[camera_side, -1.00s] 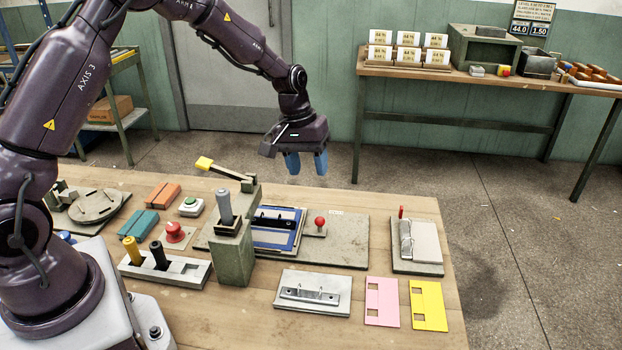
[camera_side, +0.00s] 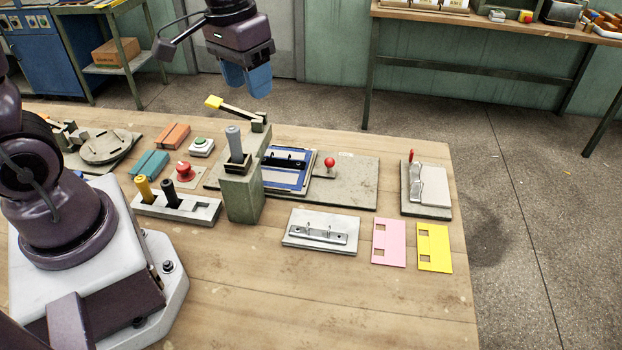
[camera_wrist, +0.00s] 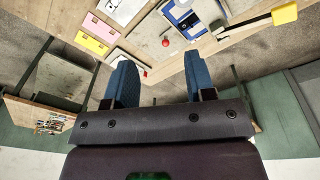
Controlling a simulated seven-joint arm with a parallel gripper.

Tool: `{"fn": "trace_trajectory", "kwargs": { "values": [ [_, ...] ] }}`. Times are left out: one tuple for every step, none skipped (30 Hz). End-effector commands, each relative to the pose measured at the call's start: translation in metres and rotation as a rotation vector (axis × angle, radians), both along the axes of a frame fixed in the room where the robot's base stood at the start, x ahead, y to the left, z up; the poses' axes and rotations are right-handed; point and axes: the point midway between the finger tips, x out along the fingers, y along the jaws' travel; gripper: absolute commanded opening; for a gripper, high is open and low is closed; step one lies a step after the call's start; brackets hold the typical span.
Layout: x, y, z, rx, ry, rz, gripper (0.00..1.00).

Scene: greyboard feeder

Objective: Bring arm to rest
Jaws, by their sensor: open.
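My gripper (camera_side: 246,80) hangs in the air above the far side of the workbench, fingers pointing down. Its two blue fingers are apart with nothing between them. It also shows in the wrist view (camera_wrist: 160,85), where the gap between the fingers is empty. The wooden workbench (camera_side: 330,290) lies below and nearer the camera. The yellow-handled lever (camera_side: 214,102) is the closest bench part beneath the gripper, and the gripper is clear of it. Most of my upper arm is out of the side view.
The bench holds a blue-framed fixture (camera_side: 287,180), a red-knobbed lever (camera_side: 330,163), a grey post (camera_side: 241,190), a metal plate with rings (camera_side: 320,232), a pink card (camera_side: 388,242) and a yellow card (camera_side: 434,248). A second table (camera_side: 480,27) stands at the back right. The bench front is clear.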

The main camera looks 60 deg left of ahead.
Motion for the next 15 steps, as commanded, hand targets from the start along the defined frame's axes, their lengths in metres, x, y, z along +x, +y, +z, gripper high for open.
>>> {"fn": "trace_trajectory", "kwargs": {
  "values": [
    [-0.016,-0.004,0.013,0.016,-0.037,-0.030,0.50],
    [-0.025,-0.006,0.019,0.025,-0.054,-0.046,0.50],
    [-0.037,-0.008,0.025,0.037,-0.077,-0.066,0.50],
    [-0.046,-0.010,0.030,0.044,-0.096,-0.079,0.50],
    [-0.054,-0.012,0.034,0.051,-0.116,-0.092,0.50],
    [-0.064,-0.013,0.039,0.062,-0.143,-0.109,0.50],
    [-0.072,-0.015,0.042,0.068,-0.164,-0.119,0.50],
    [-0.078,-0.016,0.045,0.074,-0.185,-0.130,0.50],
    [-0.086,-0.018,0.049,0.080,-0.214,-0.140,0.50],
    [-0.091,-0.019,0.051,0.084,-0.234,-0.146,0.50],
    [-0.095,-0.020,0.054,0.088,-0.255,-0.152,0.50],
    [-0.100,-0.021,0.057,0.090,-0.282,-0.159,0.50],
    [-0.102,-0.022,0.060,0.092,-0.301,-0.163,0.50],
    [-0.104,-0.023,0.062,0.093,-0.318,-0.165,0.50],
    [-0.106,-0.024,0.066,0.094,-0.339,-0.168,0.50]
  ]
}}
